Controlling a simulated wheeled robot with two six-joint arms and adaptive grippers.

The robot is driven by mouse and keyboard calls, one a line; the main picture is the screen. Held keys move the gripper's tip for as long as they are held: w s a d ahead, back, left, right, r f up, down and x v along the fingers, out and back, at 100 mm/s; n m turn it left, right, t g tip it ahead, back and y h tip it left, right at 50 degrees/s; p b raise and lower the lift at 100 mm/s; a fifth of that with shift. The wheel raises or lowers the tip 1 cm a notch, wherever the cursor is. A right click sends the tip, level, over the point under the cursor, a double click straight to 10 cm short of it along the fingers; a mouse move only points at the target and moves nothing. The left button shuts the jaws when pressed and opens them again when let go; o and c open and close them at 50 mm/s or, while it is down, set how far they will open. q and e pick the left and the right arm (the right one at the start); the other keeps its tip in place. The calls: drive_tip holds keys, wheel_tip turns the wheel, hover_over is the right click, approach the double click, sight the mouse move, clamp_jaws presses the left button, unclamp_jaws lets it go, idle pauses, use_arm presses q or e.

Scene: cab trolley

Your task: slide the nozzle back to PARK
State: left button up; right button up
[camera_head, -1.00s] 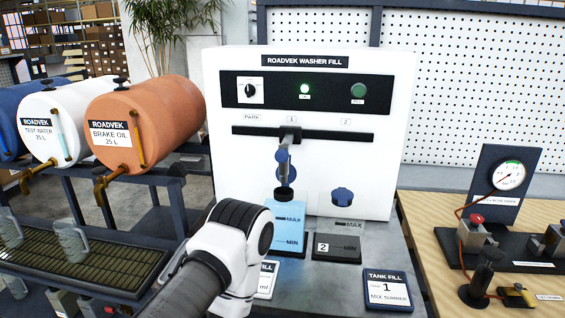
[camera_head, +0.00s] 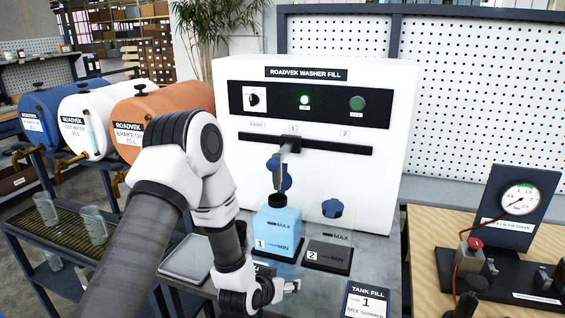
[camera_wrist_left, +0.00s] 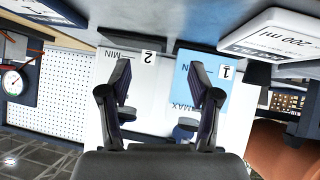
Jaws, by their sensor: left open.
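The PARK label (camera_head: 257,124) is at the rail's left end. My left gripper (camera_head: 283,288) is low in front of the tanks, well below the nozzle and apart from it. In the left wrist view, which looks upside down, its fingers (camera_wrist_left: 162,85) are apart and empty, with tanks 1 and 2 beyond. My right gripper is not shown.
Clear tank 2 (camera_head: 328,240), with a blue cap, stands right of tank 1. A tank fill card (camera_head: 367,300) is at the front. A green lamp (camera_head: 304,100) glows on the panel. Drums (camera_head: 85,118) stand at left, a gauge stand (camera_head: 515,205) at right.

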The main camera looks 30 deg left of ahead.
use_arm(q)
drive_tip(key=w+a+r+n+t+y, duration=0.1)
drive_tip(key=w+a+r+t, duration=0.15)
drive_tip(key=r, duration=0.35)
drive_tip(key=w+a+r+n+t, duration=0.1)
drive_tip(key=w+a+r, duration=0.3)
drive_tip(key=r, duration=0.2)
drive_tip(key=n+t+y, duration=0.1)
drive_tip(key=t+y, duration=0.2)
approach(270, 165)
drive_tip(key=w, duration=0.4)
drive_tip(key=shift+t+h, duration=0.25)
drive_tip(key=shift+h, duration=0.15)
drive_tip(key=p+x, duration=0.1)
drive_tip(key=x, duration=0.1)
drive_tip(key=p+x, duration=0.1)
drive_tip(key=x, duration=0.2)
drive_tip(key=a+p+x, duration=0.1)
drive_tip(key=x, duration=0.1)
drive_tip(key=shift+w, duration=0.15)
drive_tip(key=shift+a+f, duration=0.1)
drive_tip(key=shift+a, duration=0.05)
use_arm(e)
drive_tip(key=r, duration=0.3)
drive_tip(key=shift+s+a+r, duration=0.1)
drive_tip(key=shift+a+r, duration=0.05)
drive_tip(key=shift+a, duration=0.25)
use_arm(q)
clamp_jaws()
